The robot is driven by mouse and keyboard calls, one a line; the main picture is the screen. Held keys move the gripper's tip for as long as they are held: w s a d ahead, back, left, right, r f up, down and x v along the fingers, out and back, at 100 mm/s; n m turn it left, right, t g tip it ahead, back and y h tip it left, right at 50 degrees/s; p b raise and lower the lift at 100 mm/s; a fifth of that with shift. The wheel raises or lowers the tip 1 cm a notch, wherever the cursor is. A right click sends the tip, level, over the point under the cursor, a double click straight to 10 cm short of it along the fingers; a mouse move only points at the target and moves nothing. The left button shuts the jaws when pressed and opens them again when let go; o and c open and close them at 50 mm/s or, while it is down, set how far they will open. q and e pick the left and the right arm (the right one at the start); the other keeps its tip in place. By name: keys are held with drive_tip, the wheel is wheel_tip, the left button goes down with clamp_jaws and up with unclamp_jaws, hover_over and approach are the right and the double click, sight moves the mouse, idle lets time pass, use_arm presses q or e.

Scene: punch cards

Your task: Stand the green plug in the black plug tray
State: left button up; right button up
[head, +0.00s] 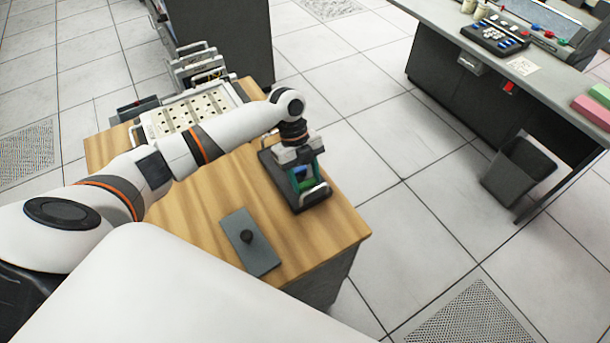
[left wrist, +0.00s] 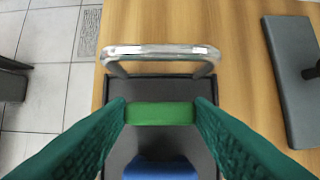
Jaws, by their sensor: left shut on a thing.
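My left gripper (head: 307,183) is shut on the green plug (left wrist: 160,114). In the left wrist view the plug lies crosswise between the two teal fingertips. The gripper points down over the black plug tray (head: 273,172), which has a metal handle at each end. In the left wrist view the tray (left wrist: 128,90) is behind the green plug, with the near handle across the top. A blue plug (left wrist: 160,168) stands in the tray beside the green one. Whether the green plug touches the tray floor I cannot tell. My right gripper is not in view.
A grey plate with a dark knob (head: 262,258) lies on the wooden table (head: 190,225) near the tray. A pale panel with rows of holes (head: 180,118) stands at the table's far side. A desk with a console (head: 500,38) is at right.

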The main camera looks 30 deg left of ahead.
use_arm(q)
drive_tip(key=shift+f, duration=0.1)
drive_tip(key=o, duration=0.9)
drive_tip(key=b+v, duration=0.1)
drive_tip(key=v, duration=1.1)
drive_tip(key=shift+w+b, duration=0.1)
drive_tip(key=shift+b, duration=0.25)
drive_tip(key=shift+f, duration=0.1)
